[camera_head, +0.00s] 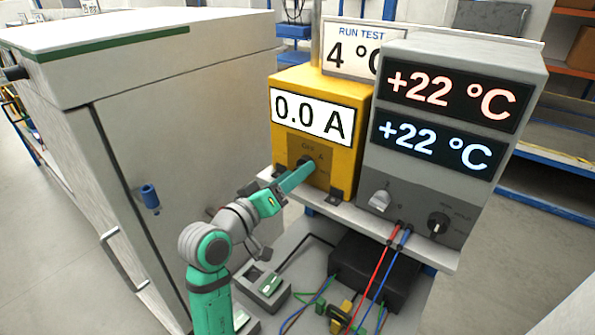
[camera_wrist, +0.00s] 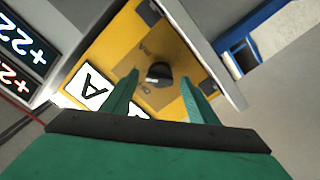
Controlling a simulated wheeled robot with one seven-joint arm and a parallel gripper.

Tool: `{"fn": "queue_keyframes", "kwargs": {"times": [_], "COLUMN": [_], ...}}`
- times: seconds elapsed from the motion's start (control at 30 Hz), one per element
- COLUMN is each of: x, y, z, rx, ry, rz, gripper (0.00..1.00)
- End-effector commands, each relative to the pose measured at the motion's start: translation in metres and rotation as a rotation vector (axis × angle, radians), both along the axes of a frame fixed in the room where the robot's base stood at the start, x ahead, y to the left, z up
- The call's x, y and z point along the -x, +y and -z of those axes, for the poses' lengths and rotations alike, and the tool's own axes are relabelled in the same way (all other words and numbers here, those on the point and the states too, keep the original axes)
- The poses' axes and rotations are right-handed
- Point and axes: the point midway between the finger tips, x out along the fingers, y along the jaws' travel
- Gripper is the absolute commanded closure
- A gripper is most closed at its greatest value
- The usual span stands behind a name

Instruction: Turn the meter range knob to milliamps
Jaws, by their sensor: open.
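The yellow meter (camera_head: 343,185) stands on the shelf and its white display reads 0.0 A. Its dark range knob (camera_wrist: 159,72) shows in the wrist view, on a brown panel below the display. In the head view my gripper mostly covers the knob, and the panel lettering is too small to read surely. My gripper (camera_head: 308,164) reaches up to the meter's front from the lower left. In the wrist view my gripper (camera_wrist: 158,88) is open, with one green finger on each side of the knob's line. I cannot tell whether the fingers touch the knob.
A grey unit (camera_head: 440,190) with two +22 °C displays and two knobs stands right of the meter. Red and blue cables (camera_head: 385,265) hang from it. A large white cabinet (camera_head: 180,130) is at left. A black box (camera_head: 370,272) sits below the shelf (camera_head: 420,246).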

Motion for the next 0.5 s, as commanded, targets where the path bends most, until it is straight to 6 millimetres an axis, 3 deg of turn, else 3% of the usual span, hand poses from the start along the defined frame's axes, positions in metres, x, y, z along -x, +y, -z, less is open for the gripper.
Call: {"fn": "queue_keyframes", "kwargs": {"times": [0.2, 0.5], "x": [-0.015, -0.017], "y": [-0.01, -0.01], "z": [0.0, 0.0], "rx": [-0.001, 0.001], "ry": [-0.001, -0.001], "rz": [-0.001, -0.003], "gripper": [0.46, 0.46]}}
